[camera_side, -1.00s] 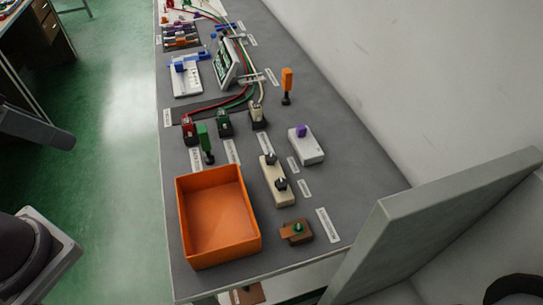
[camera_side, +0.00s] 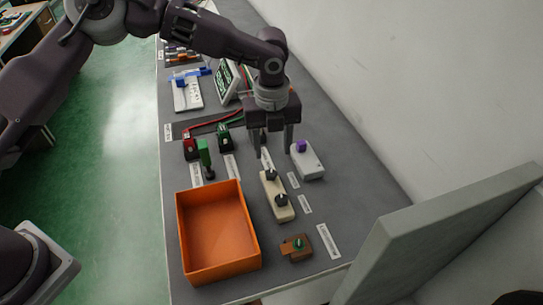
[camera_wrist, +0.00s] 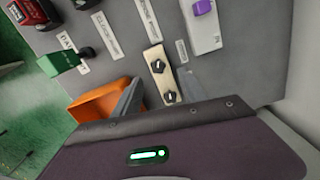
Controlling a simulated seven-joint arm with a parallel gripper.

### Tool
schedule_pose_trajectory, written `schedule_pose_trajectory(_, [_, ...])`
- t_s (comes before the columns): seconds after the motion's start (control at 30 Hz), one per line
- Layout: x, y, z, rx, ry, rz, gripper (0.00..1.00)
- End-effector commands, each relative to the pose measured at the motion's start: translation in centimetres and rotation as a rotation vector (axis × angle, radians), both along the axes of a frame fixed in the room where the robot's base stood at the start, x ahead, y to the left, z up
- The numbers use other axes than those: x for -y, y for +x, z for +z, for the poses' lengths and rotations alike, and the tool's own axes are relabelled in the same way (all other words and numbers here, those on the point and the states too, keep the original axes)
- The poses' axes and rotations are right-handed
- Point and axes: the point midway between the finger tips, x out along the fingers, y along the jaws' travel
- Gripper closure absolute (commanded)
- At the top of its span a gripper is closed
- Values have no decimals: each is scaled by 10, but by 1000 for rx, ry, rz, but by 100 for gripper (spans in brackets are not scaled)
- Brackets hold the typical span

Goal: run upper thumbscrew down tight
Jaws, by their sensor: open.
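A cream block (camera_side: 278,198) with two black thumbscrews stands on the grey bench in the side view. The upper thumbscrew (camera_side: 271,174) is at the end nearer my gripper, and the lower thumbscrew (camera_side: 281,200) is nearer the camera. Both also show on the block in the wrist view, the upper one (camera_wrist: 158,66) and the lower one (camera_wrist: 170,97). My gripper (camera_side: 272,150) points down with its fingers spread. It appears just beyond the upper thumbscrew in the side view, with nothing between its fingers. Its height above the bench is hard to tell.
A white block with a purple knob (camera_side: 301,147) stands right of my gripper. A green-handled lever (camera_side: 204,153) and an orange bin (camera_side: 182,225) are on the left. A brown fixture with a green knob (camera_side: 298,244) sits near the front edge. Red and green fixtures stand behind.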

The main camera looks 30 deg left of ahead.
Motion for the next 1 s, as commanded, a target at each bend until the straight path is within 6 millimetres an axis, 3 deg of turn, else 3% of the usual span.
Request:
schedule_pose_trajectory(0.4, [1, -6, -69, -30, -1, 21, 51])
schedule_pose_trajectory(0.7, [1, -5, -75, -27, -1, 20, 51])
schedule_pose_trajectory(0.97, [0, -5, -74, -26, -1, 20, 100])
schedule_pose_trajectory(1.0, [1, -5, -74, -26, -1, 20, 100])
